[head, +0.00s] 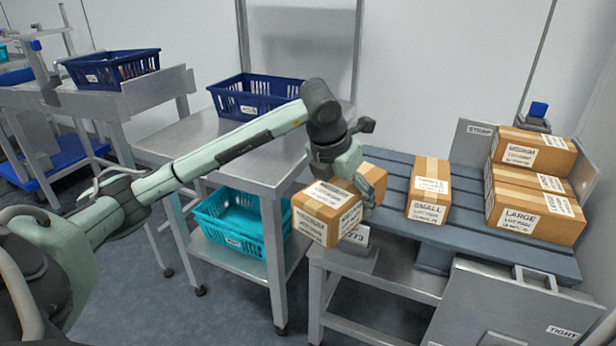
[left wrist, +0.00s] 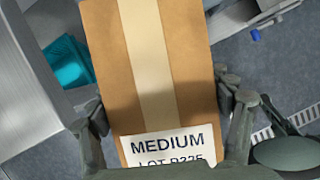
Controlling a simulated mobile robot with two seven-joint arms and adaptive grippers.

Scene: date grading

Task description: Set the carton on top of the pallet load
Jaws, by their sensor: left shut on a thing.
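My left gripper (head: 350,183) is shut on a brown carton (head: 318,229) with a tan tape strip. In the left wrist view the carton (left wrist: 155,70) sits between both fingers, and its label reads MEDIUM. The carton is in the air at the left end of the grey slatted pallet (head: 392,178). On the pallet, a carton labelled SMALL (head: 429,190) stands near the middle. Several cartons are stacked at the right end, with a LARGE one (head: 520,222) at the front and another (head: 530,150) on top. My right gripper is not in view.
A steel table (head: 190,145) with a dark blue basket (head: 250,95) stands left of the pallet, with a teal basket (head: 225,222) on its lower shelf. Metal plates marked STRAP (head: 476,140) and TIGHT (head: 520,305) stand behind and in front of the pallet.

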